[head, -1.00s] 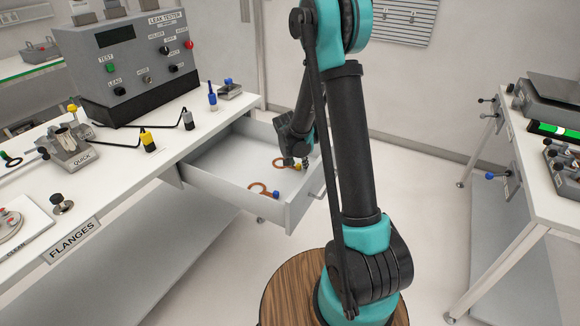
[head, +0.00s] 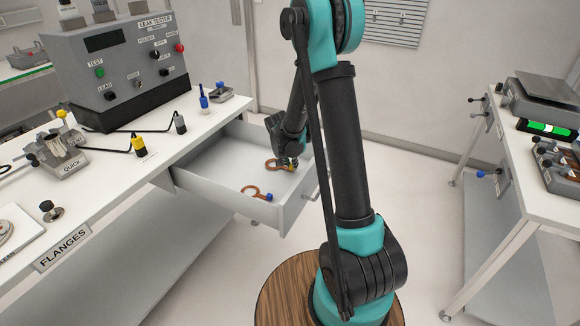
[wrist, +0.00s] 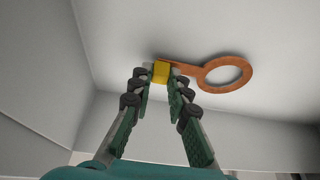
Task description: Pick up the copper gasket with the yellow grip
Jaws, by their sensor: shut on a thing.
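The copper gasket with the yellow grip (wrist: 226,73) lies at the right end of the open drawer; its ring also shows in the head view (head: 273,164). Its yellow grip (wrist: 161,72) is between the fingertips of my gripper (wrist: 160,80). My gripper (head: 290,163) is shut on the yellow grip, down inside the drawer. The ring points away to the right in the wrist view. I cannot tell whether the gasket is clear of the drawer floor. A second copper gasket, with a blue grip (head: 268,197), lies nearer the drawer's front.
The drawer (head: 240,206) is pulled out, and its walls rise around my gripper. The bench above holds the leak tester (head: 130,65), leads and a flange fixture (head: 62,155). Another bench (head: 520,215) stands at the right, with open floor between.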

